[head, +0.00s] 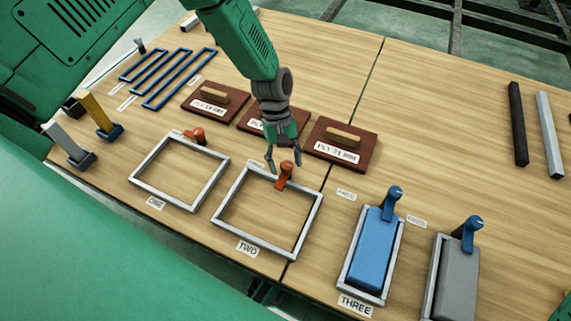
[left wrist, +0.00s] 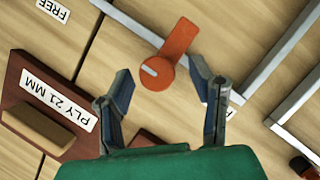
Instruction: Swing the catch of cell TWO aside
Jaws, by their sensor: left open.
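Cell TWO is an empty grey metal frame (head: 229,192) on the wooden table, with a "TWO" label (head: 247,248) in front. Its orange catch (head: 282,181) sits at the far side of the frame and points inward across the far bar. In the left wrist view the catch (left wrist: 178,45) shows a round end with a white mark. My left gripper (head: 284,168) is open above the round end, with a finger on either side. In the left wrist view the gripper (left wrist: 161,72) appears apart from the catch; exact height is unclear. My right gripper is not in view.
Empty cell ONE (head: 143,165) with an orange catch (head: 195,135) stands left. Cell THREE (head: 345,270) holds a blue block under a blue catch (head: 392,201); a grey-filled cell (head: 430,290) is beyond. Brown plywood pads (head: 341,145) with handles lie just behind the gripper.

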